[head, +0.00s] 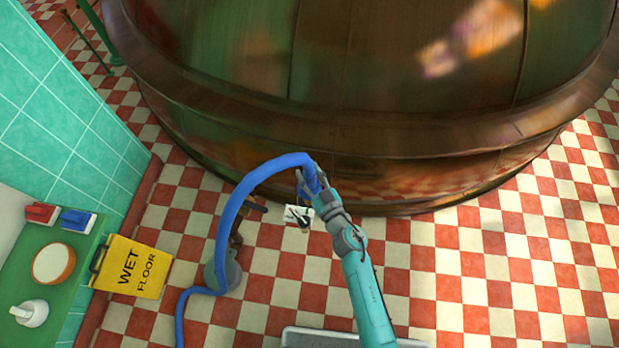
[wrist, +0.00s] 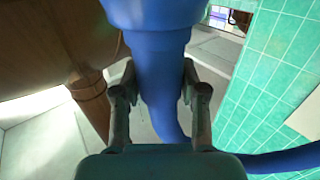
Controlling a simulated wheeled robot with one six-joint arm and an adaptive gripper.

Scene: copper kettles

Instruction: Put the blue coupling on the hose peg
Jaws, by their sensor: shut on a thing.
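The blue hose (head: 226,215) rises from the floor at lower left in the head view, arches over and comes down to my gripper (head: 312,186). In the wrist view the blue coupling (wrist: 151,14) is the wider part at the top edge, partly cut off. The two fingers of my gripper (wrist: 160,95) are shut on the narrower blue part just below it. The head view shows a stand with a round grey base (head: 233,275) and a dark bar (head: 256,207), partly behind the hose. I cannot tell for sure whether this is the hose peg.
A large copper kettle (head: 350,130) fills the back, close beyond my gripper. A small white plate (head: 298,215) with a dark mark is beside my wrist. A yellow wet floor sign (head: 134,267) and green counter (head: 62,290) stand left. The checkered floor at right is clear.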

